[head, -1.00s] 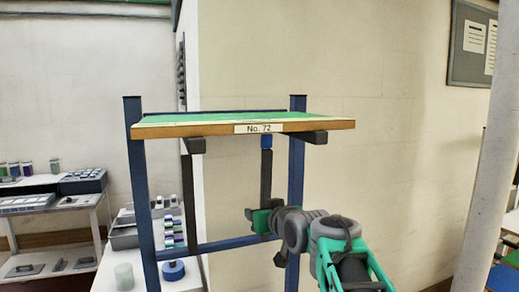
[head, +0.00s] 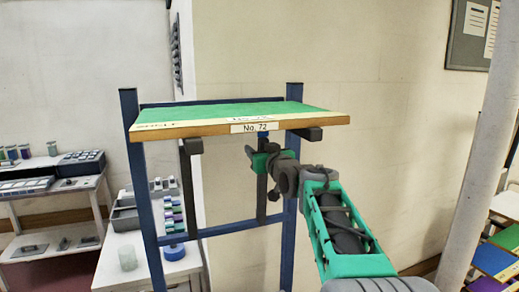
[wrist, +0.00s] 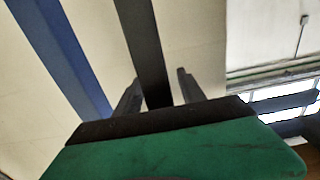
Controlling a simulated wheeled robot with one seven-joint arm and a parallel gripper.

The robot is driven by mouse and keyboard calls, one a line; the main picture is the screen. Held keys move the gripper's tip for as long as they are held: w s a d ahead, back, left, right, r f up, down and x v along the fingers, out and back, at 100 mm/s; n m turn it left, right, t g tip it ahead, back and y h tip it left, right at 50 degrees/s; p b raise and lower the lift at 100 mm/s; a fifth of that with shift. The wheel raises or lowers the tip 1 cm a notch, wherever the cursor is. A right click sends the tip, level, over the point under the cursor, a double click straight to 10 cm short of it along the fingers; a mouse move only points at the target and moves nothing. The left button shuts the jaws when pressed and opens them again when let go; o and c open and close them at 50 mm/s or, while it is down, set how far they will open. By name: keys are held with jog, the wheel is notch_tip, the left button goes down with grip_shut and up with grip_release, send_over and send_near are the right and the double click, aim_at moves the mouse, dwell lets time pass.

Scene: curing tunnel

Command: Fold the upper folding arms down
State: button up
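A board with a green top and wooden front edge (head: 215,130), labelled No. 72, lies level between two blue posts (head: 288,200). Dark blunt ends of two supporting arms show under it, one at the left (head: 194,147) and one at the right (head: 307,134). A dark bar (head: 188,190) hangs upright below at the left, another (head: 262,198) at the right. My gripper (head: 257,161) is just under the board beside the right bar. In the wrist view its fingers (wrist: 158,92) are open, with a dark bar (wrist: 140,35) showing between them; contact cannot be told.
A blue crossbar (head: 225,229) joins the posts lower down. A white table (head: 130,262) with bins, a blue spool (head: 173,251) and a translucent cup (head: 127,258) stands at left. A pale column (head: 490,150) and stacked coloured boards (head: 490,260) are at right.

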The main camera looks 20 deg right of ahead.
grip_shut()
dwell(1.3)
